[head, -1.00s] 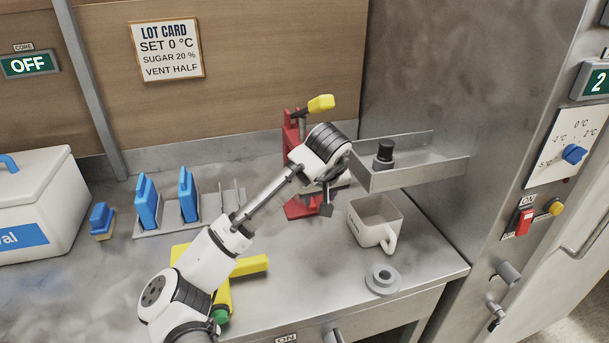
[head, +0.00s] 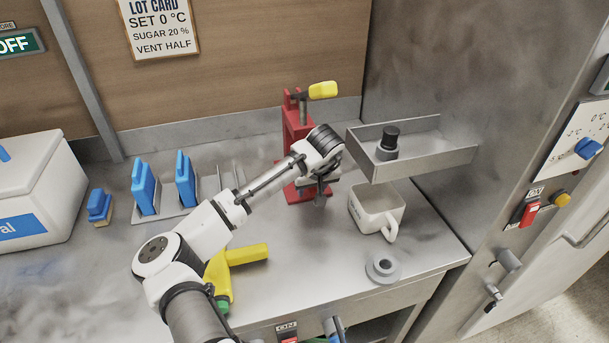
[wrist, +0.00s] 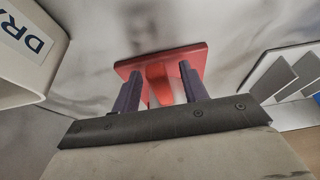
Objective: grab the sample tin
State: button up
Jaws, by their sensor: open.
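I cannot pick out for certain which thing is the sample tin. A small black-topped cylinder with a grey lower part (head: 388,143) stands in the shallow metal wall tray (head: 415,163), right of my gripper. My gripper (head: 319,196) points down at the red press (head: 298,130), whose lever has a yellow handle. In the wrist view my gripper (wrist: 159,88) has its two dark fingers apart. The red base of the press (wrist: 195,55) shows beyond and between them. I see nothing held. The gripper hides part of the press base.
A white square mug (head: 365,212) stands right of the press, close to my gripper. A grey flanged ring (head: 382,268) lies near the counter's front edge. Blue-handled tools (head: 146,190) stand in a rack at left, a yellow tool (head: 245,255) below my arm.

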jog(key=shift+w+f, duration=0.1)
jog(key=shift+f, duration=0.1)
grip_shut()
jog(key=shift+r, duration=0.1)
